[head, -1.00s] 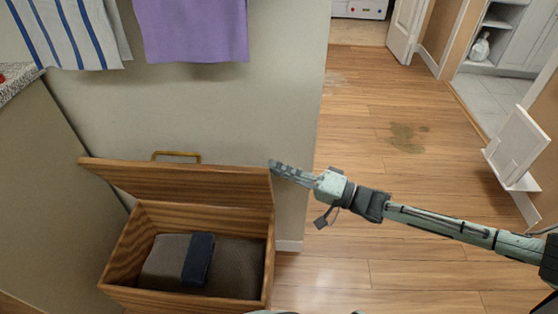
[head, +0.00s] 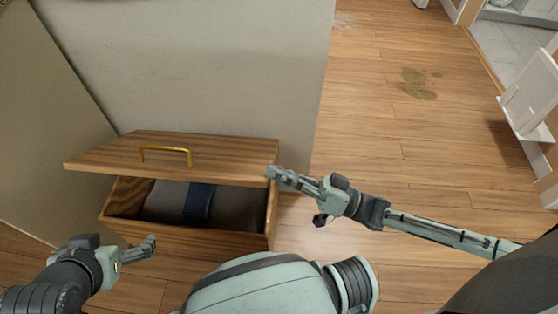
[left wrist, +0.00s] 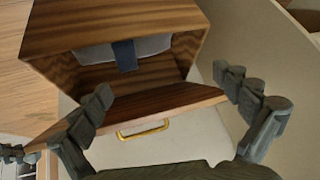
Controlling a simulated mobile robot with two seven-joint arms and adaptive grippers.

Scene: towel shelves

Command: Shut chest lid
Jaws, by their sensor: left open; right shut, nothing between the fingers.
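The wooden chest (head: 190,240) stands on the floor against the wall. Its lid (head: 100,155) is partly lowered, tilted over the box, leaving a gap at the front. A brass handle (head: 165,150) is on the lid's upper face. My right gripper (head: 274,173) is shut and empty at the lid's right edge; I cannot tell whether it touches. My left gripper (head: 150,246) is open and empty, low in front of the chest's left part. In the left wrist view the lid (left wrist: 185,103) and handle (left wrist: 143,129) show beyond the spread fingers (left wrist: 168,82).
Folded grey cloth with a dark blue band (head: 198,202) lies inside the chest. A wall (head: 220,70) is behind it and a panel (head: 45,120) is on its left. The wooden floor (head: 400,150) to the right is open, with a brown stain (head: 417,84).

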